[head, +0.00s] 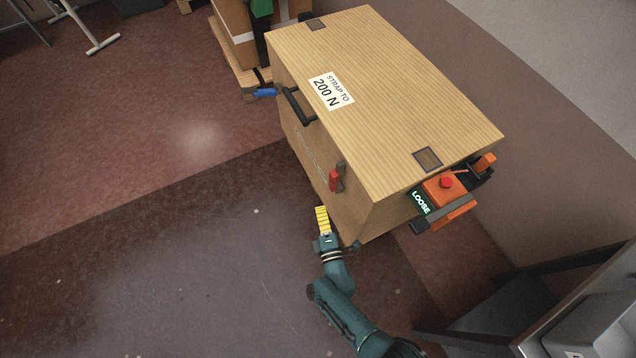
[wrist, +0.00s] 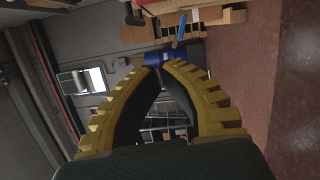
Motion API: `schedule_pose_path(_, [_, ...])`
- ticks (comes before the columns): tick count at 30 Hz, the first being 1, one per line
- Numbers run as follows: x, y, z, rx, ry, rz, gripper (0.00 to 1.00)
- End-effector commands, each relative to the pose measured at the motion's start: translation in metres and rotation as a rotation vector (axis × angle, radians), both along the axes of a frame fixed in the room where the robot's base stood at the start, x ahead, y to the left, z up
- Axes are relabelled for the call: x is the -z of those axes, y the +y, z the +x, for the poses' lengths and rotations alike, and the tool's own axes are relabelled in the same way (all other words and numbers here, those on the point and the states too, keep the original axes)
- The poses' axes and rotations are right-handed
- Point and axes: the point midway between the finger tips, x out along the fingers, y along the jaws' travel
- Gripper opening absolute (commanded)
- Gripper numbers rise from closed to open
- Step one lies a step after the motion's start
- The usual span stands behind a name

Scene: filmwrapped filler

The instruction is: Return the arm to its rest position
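My arm reaches up from the lower right in the head view. My gripper (head: 321,212) is beside the near lower end of a large wooden crate (head: 400,85), over the floor; I cannot tell whether it touches the crate. In the wrist view my gripper's yellow ribbed fingers (wrist: 162,66) come together at the tips. Nothing shows held between them. The rest position itself is not marked in view.
An orange strapping tool (head: 447,190) with a "LOOSE" display sticks out from the crate's near end. A black handle (head: 300,106) and a red-handled part (head: 334,180) stand out on its left side. The floor (head: 150,250) to the left is clear.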

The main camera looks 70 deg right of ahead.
Motion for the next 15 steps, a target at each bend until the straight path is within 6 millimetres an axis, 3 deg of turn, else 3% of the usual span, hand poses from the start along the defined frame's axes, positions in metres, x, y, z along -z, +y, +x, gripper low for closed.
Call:
schedule_pose_path(4, [-0.003, 0.015, -0.009, -0.002, -0.002, -0.002, 0.00])
schedule_pose_path(15, [-0.001, 0.018, -0.011, -0.003, -0.003, -0.002, 0.00])
